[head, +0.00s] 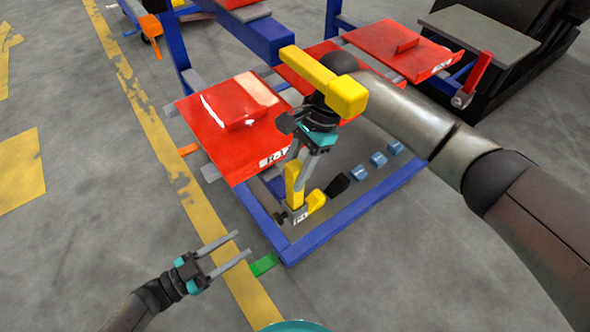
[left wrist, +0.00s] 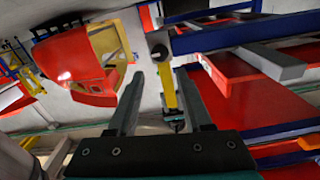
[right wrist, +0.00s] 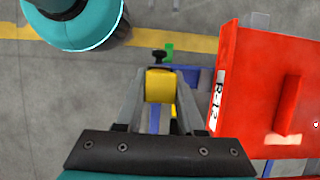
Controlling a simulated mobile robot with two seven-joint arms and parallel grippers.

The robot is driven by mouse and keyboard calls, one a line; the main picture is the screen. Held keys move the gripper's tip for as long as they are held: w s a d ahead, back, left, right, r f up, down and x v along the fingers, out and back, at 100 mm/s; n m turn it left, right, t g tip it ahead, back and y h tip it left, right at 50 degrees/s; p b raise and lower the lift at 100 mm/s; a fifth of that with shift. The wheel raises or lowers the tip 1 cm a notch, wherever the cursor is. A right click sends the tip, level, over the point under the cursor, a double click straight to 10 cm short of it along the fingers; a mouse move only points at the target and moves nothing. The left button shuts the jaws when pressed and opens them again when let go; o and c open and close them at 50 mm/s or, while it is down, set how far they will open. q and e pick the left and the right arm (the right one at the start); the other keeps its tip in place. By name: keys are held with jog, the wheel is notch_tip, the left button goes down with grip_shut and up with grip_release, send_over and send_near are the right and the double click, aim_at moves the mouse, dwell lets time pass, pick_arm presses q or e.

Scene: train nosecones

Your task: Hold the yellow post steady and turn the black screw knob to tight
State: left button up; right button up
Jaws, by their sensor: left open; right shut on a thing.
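The yellow post (head: 292,182) stands at the front corner of the blue frame. My right gripper (head: 303,163) is shut on it from above; the right wrist view shows the yellow block (right wrist: 159,86) between the fingers. The black screw knob (head: 281,218) sticks out low on the left side of the post's grey base; it also shows in the right wrist view (right wrist: 159,57). My left gripper (head: 241,246) is open and empty, to the left of and below the knob in the head view, apart from it. In the left wrist view a yellow bar (left wrist: 168,92) shows beyond the open fingers.
Red panels (head: 232,125) on the blue frame (head: 325,232) stand just behind the post. A yellow bar (head: 325,80) overlaps my right arm in the head view. A green tab (head: 264,264) sits at the frame's front corner.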

pick_arm(q)
jog(key=shift+o, duration=0.2)
dwell(0.3)
jog(key=shift+o, duration=1.4)
jog(key=shift+w+a+r, duration=0.1)
jog(key=shift+w+a, duration=0.1)
jog(key=n+g+y, duration=0.1)
jog(key=g+y, duration=0.2)
jog(key=y, duration=0.1)
send_near(276, 220)
jog(key=x, duration=0.9)
jog(key=shift+a, duration=0.1)
grip_shut()
